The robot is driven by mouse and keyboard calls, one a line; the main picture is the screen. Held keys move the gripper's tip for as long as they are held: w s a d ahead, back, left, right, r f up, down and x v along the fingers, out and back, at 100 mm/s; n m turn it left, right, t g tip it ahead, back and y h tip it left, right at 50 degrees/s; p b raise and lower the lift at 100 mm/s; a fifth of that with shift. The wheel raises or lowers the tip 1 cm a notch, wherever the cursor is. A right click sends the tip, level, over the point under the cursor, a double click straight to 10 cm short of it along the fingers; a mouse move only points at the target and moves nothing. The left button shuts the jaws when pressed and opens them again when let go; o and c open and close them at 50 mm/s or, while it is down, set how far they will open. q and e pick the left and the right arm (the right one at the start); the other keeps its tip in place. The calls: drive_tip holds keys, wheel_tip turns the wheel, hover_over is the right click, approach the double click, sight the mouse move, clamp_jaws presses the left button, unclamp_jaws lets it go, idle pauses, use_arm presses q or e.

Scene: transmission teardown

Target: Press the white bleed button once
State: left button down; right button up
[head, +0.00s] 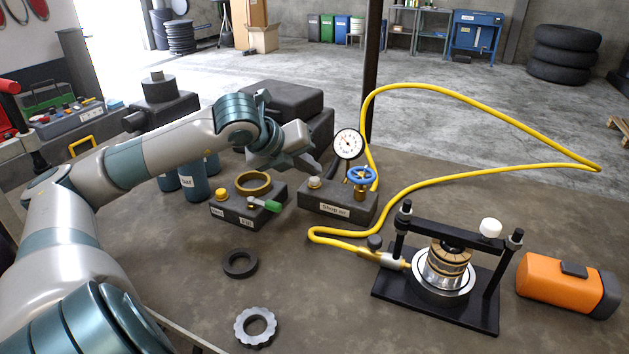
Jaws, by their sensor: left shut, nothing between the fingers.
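A round white button (490,228) shows at the right end of the crossbar of a black press frame (435,315). A stack of rings and discs (447,266) stands inside that frame. A "Shop air" box (335,209) carries a pressure gauge (348,144), a blue valve wheel (361,175) and a small pale yellow knob (315,183). My left gripper (312,165) is shut and empty, above and just behind the box's left end, far to the left of the white button. My right gripper is not in view.
A yellow hose (470,176) loops over the table from the air box to the press. An orange cylinder (560,284) lies at right. A dark block with a brass ring (253,183), a black ring (240,263) and a grey gear (256,327) are at left.

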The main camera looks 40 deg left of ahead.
use_arm(q)
drive_tip(key=shift+f+b, duration=0.55)
drive_tip(key=shift+b, duration=0.2)
idle(1.1)
drive_tip(key=shift+r, duration=0.2)
drive_tip(key=shift+r+p, duration=0.45)
drive_tip(key=shift+r, duration=0.3)
drive_tip(key=shift+r, duration=0.15)
wheel_tip(320, 180, up, 5)
drive_tip(key=p, duration=0.3)
idle(0.4)
idle(0.9)
